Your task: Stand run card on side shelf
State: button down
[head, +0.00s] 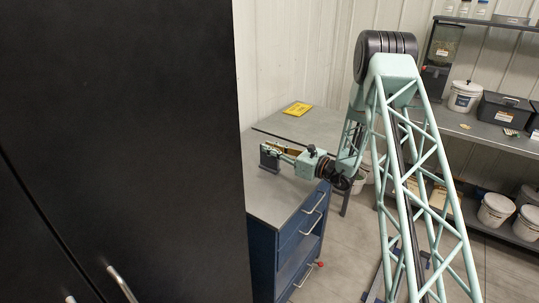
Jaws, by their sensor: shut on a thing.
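My gripper (276,151) is out over the grey top of a blue drawer cabinet (285,195), at the left of the arm. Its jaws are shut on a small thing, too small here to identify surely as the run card. A small dark upright piece (268,161) shows at the fingertips, and I cannot tell whether it is a holder or part of what I grip. A yellow card or sign (297,108) lies on the grey worktop (325,121) behind. I cannot tell which surface is the side shelf.
A tall black cabinet (120,140) fills the left side and hides part of the worktop. A grey shelf rack (475,132) at the right holds white buckets (464,96), a dark box (504,109) and a dispenser (440,58). The floor (340,260) between is partly clear.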

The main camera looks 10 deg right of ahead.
jog(key=shift+r, duration=0.1)
jog(key=shift+r+p, duration=0.4)
jog(key=shift+r, duration=1.3)
jog(key=s+d+r+p, duration=0.1)
jog(key=s, duration=1.5)
jog(key=shift+d+r, duration=0.15)
jog(key=shift+r, duration=0.05)
jog(key=shift+w, duration=0.1)
jog(key=a+r+m+t+h, duration=0.1)
jog(key=h, duration=0.1)
jog(key=a+r+m+t+h, duration=0.1)
jog(key=r+m+h, duration=0.1)
jog(key=s+a+r+m+t+h, duration=0.1)
jog(key=m+h, duration=0.1)
jog(key=shift+r+t+h, duration=0.3)
jog(key=shift+t+h, duration=0.1)
